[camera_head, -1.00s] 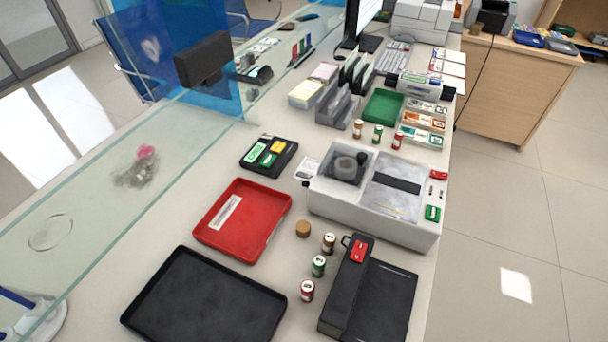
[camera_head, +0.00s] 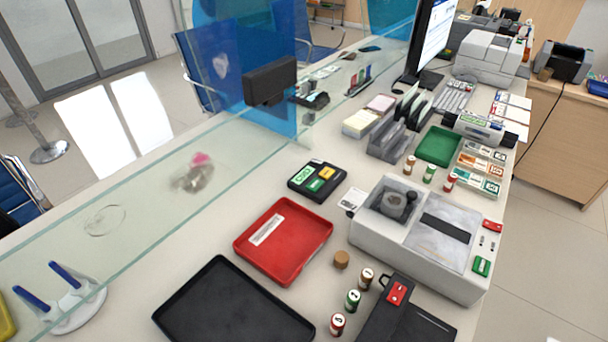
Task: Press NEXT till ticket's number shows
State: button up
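A small black box (camera_head: 301,190) with a green button (camera_head: 314,185) and a yellow button (camera_head: 327,172) lies on the counter, left of the coin machine. Small lettering shows on its face, too small to read surely. A small white paper slip (camera_head: 353,199), maybe the ticket, lies just right of the box; its print is not legible. A dark box-shaped unit (camera_head: 270,80) stands by the glass screen, perhaps a display; no number shows on the side I see. My gripper is not in view.
A red tray (camera_head: 262,265) and a black tray (camera_head: 170,318) lie at the front. The white coin machine (camera_head: 465,284) stands right of the slip. Glass (camera_head: 150,215) runs along the left. Coin rolls (camera_head: 352,301) and a grey file rack (camera_head: 385,145) stand nearby.

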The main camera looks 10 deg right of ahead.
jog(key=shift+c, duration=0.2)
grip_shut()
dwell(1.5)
